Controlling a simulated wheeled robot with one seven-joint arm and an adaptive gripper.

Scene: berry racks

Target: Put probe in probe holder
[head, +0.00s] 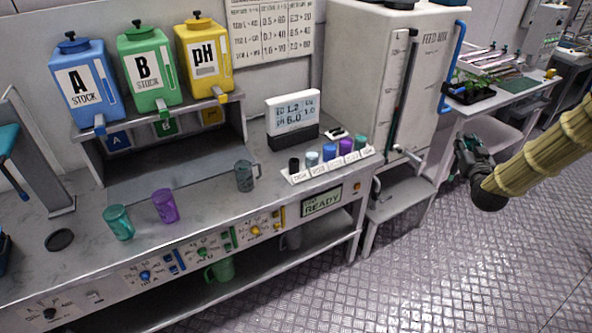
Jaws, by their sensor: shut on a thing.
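My gripper (463,158) is at the right, over the floor in front of the side bench. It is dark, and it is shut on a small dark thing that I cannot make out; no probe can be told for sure. A white meter (293,113) reading 1.2 and 6.0 stands on the main bench. A small dark-and-white item (335,133) lies right of it; I cannot tell whether it is the probe holder. A labelled rack (326,167) with several small coloured pots stands in front of the meter, well left of my gripper.
A grey mug (244,176), a purple mug (165,206) and a teal mug (118,222) stand on the bench. Blue (85,85), green (149,68) and yellow (204,57) stock tanks stand behind. The feed box (425,75) rises between bench and gripper. The floor is clear.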

